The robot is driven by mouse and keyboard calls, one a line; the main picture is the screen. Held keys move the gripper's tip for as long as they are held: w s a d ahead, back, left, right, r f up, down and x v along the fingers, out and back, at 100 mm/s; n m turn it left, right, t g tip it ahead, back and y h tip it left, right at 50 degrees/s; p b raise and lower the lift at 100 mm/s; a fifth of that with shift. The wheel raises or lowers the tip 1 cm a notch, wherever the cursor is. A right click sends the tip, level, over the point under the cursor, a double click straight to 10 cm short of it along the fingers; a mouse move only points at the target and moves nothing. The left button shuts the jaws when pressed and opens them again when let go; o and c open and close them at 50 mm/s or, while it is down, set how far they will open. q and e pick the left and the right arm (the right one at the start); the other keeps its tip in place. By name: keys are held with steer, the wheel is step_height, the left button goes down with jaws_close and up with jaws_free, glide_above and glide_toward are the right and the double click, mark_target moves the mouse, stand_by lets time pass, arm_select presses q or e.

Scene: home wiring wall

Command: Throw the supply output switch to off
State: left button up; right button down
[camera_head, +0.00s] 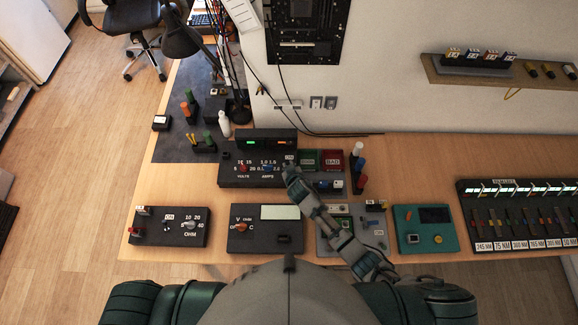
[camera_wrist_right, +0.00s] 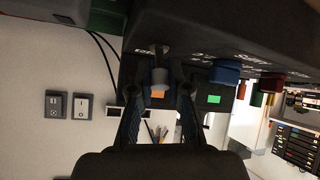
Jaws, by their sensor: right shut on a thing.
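The power supply (camera_head: 235,178) is a black box at the back of the desk, with a red knob (camera_head: 243,168), a blue knob (camera_head: 267,168) and lit displays. An ON label (camera_head: 289,156) sits at the right end of its panel. My right gripper (camera_head: 290,172) is at that end, covering the output switch in the head view. The lever's exact position is hard to tell. My left gripper is out of view.
In front are an OHM box (camera_head: 150,232), a meter (camera_head: 248,243) and a teal device (camera_head: 424,243). A lamp (camera_head: 240,110) stands behind left.

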steer(key=shift+s+f, duration=0.2)
steer(key=shift+f, duration=0.05)
steer(key=c, duration=1.1)
jaws_free()
steer(key=shift+w+r, duration=0.1)
steer(key=shift+r, duration=0.05)
steer(key=v, duration=1.1)
steer(key=shift+s+r, duration=0.15)
steer(key=shift+s, duration=0.2)
steer(key=shift+s, duration=0.1)
